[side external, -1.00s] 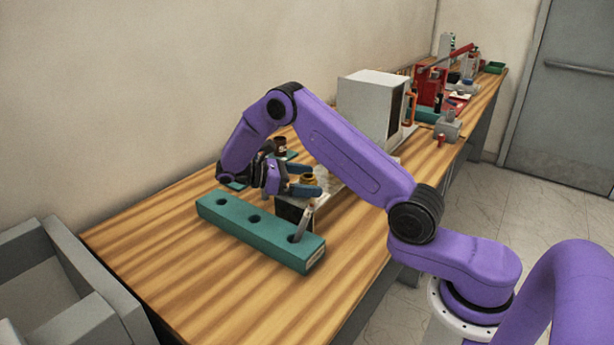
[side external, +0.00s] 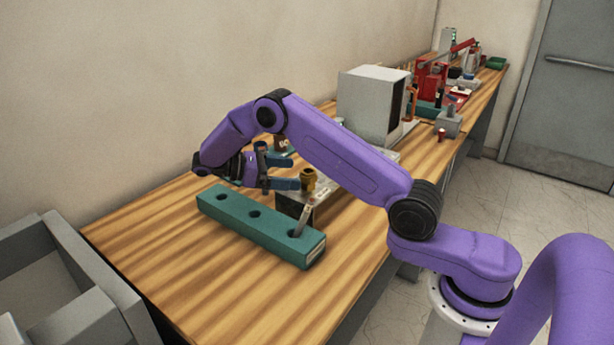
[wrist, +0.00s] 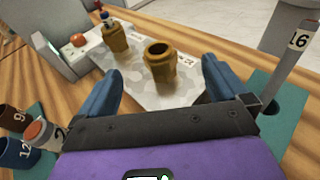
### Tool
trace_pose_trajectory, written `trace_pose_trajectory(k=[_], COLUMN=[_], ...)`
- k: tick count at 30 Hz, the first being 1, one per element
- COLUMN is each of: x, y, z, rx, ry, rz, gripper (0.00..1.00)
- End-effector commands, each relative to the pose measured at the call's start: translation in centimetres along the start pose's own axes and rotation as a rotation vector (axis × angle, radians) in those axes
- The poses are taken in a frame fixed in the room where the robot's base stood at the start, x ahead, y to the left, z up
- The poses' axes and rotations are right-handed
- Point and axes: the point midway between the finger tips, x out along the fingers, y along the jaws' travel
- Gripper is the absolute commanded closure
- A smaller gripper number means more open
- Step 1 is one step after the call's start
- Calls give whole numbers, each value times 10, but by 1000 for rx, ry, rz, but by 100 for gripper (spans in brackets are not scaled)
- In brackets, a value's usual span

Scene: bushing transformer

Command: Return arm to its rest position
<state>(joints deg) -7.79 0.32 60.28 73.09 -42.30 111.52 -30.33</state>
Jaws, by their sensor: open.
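My gripper (side external: 292,175) is open, its blue fingers held level above the table behind the teal block. In the wrist view my gripper (wrist: 160,88) has its two blue fingers spread wide with nothing between the pads. A brown-gold bushing (side external: 308,180) stands on a grey plate just beyond the fingertips. It also shows in the wrist view (wrist: 161,66), apart from the fingers, with a second brass bushing (wrist: 115,40) at its left holding something in its top.
The teal block (side external: 240,222) has several holes, with a grey tool (side external: 303,218) leaning in the right one. A white box (side external: 370,105) stands behind. Numbered cups (wrist: 15,152) sit at lower left in the wrist view. The table's front left is clear.

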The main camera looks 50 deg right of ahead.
Motion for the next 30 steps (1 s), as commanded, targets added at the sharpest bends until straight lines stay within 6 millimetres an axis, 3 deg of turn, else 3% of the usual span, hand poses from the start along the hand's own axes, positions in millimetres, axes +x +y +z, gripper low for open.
trace_pose_trajectory(k=[7,15,23,30], x=[-16,-35,-33,-19], y=[-16,-67,-118,-170], z=[9,25,37,50], rx=[9,9,-9,-42], ry=[113,372,587,787], rz=[70,189,250,279], gripper=[0,0,0,0])
